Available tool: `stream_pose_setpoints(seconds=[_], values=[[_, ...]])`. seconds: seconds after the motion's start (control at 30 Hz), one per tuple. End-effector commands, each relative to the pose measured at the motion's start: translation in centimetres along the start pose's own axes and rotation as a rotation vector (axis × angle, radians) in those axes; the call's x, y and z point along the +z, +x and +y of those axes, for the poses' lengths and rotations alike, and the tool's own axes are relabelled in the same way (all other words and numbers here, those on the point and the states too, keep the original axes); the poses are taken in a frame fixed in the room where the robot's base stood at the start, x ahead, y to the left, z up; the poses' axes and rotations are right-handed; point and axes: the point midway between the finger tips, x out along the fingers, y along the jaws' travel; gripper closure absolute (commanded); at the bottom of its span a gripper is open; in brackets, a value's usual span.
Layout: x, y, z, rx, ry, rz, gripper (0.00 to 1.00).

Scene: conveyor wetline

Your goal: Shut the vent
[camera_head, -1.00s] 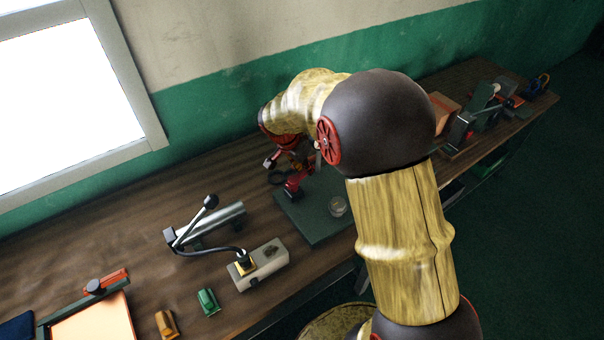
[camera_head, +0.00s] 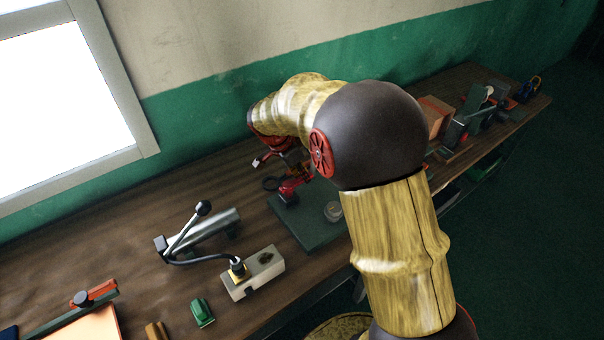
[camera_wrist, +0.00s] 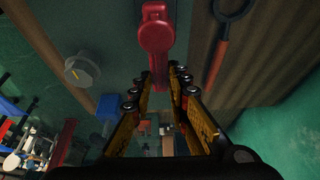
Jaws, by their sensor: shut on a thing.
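A red fitting (camera_head: 291,189) stands on a dark green plate (camera_head: 312,232) on the bench; I cannot tell for sure that it is the vent. In the wrist view its red arm (camera_wrist: 156,38) has a rounded head and a narrower end reaching between my fingers. My gripper (camera_wrist: 160,75) has its yellow-sided fingers on either side of that narrow end and is shut on it. In the head view my gripper (camera_head: 288,160) is above the fitting, partly hidden by my arm. A round grey cap (camera_head: 333,211) sits on the plate; it also shows in the wrist view (camera_wrist: 82,68).
A ring-ended tool (camera_wrist: 228,20) lies beside the plate. A metal tube with a black-knobbed lever (camera_head: 203,208), a pale block (camera_head: 253,272) and a green piece (camera_head: 202,312) stand left. An orange box (camera_head: 435,115) and other devices stand right. The wall is close behind.

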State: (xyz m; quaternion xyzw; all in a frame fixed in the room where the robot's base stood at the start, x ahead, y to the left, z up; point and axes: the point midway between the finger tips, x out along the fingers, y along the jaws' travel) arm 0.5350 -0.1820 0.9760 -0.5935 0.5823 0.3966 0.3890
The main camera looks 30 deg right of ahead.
Motion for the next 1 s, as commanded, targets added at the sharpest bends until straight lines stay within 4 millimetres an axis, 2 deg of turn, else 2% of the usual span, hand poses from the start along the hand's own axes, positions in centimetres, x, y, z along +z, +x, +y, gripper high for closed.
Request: stream_pose_setpoints(seconds=[0.33,0.67,0.77,1.0], values=[[0.0,0.0,0.1,0.001,0.001,-0.001,0.64],[0.0,-0.2,0.0,0.0,0.0,0.0,0.64],[0.0,-1.1,-0.1,-0.003,0.0,0.0,0.64],[0.0,-5.5,-0.1,-0.004,0.0,0.0,0.64]])
